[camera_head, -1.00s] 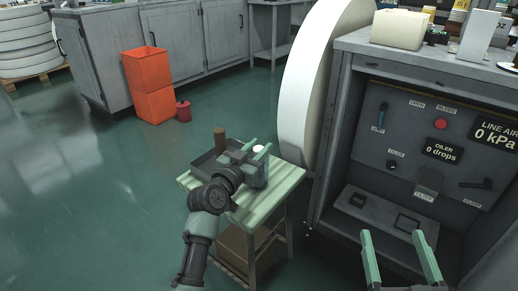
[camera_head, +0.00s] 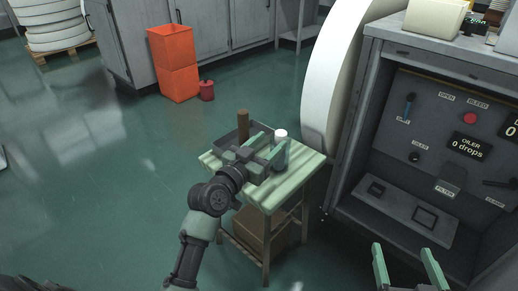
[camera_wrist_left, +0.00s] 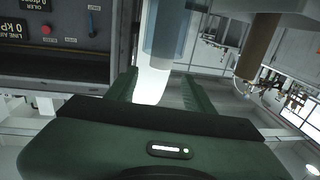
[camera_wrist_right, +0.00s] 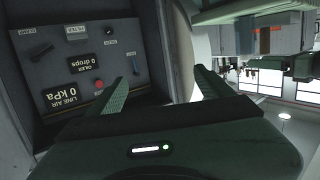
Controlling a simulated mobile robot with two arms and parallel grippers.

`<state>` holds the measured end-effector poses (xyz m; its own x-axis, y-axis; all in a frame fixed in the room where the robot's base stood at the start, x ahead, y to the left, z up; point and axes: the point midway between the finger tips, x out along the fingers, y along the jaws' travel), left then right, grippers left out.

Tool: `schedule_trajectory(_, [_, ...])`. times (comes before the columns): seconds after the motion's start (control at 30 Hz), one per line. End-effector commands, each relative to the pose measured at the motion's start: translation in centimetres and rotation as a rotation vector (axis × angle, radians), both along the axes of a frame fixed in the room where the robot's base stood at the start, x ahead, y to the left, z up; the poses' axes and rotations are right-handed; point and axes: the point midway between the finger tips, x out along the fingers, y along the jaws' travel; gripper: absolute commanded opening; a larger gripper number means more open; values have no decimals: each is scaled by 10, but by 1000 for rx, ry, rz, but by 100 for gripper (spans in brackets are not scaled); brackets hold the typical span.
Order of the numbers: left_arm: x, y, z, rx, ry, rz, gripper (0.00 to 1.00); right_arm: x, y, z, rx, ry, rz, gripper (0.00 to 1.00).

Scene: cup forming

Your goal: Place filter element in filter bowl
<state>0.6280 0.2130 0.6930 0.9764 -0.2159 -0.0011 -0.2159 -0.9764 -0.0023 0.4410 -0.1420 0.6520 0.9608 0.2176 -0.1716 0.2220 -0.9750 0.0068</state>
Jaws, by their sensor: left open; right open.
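A bluish cylinder with a white top (camera_head: 281,149), apparently the filter bowl, stands upright on the small table. In the left wrist view its translucent body (camera_wrist_left: 177,32) is just beyond the fingers. A brown cylinder (camera_head: 243,125), possibly a filter element, stands in the dark tray; it also shows in the left wrist view (camera_wrist_left: 259,48). My left gripper (camera_head: 268,148) is open and empty beside the bluish cylinder. My right gripper (camera_head: 404,252) is open and empty in front of the cabinet.
The small table (camera_head: 218,158) carries the tray (camera_head: 226,141). The grey cabinet (camera_head: 362,130) with its control panel stands to the right, a large white disc (camera_head: 328,70) behind. The left floor is mostly clear.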

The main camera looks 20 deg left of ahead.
Motion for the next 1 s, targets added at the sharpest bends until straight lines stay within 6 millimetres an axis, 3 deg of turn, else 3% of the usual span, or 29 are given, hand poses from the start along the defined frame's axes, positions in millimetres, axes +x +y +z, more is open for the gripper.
schedule_trajectory(0.1, [-24, 5, 1, 2, 2, -1, 53, -6, -4, -15, -22, 89, -6, 81])
schedule_trajectory(0.37, [-55, 7, -4, 5, 14, -5, 53, -13, -8, -33, -44, 181, -12, 81])
schedule_trajectory(0.47, [-83, -13, -27, 36, 87, -24, 53, -14, -9, -35, -46, 188, -12, 81])
schedule_trajectory(0.6, [-145, -47, -61, 78, 235, -34, 53, -14, -9, -35, -46, 188, -12, 81])
schedule_trajectory(0.73, [-187, -60, -74, 87, 324, -12, 53, -14, -9, -35, -46, 187, -12, 81])
schedule_trajectory(0.83, [-200, -62, -75, 85, 351, 3, 53, -14, -8, -35, -46, 187, -12, 81])
schedule_trajectory(1.0, [-201, -62, -76, 84, 354, 8, 53, -14, -8, -35, -46, 187, -12, 81])
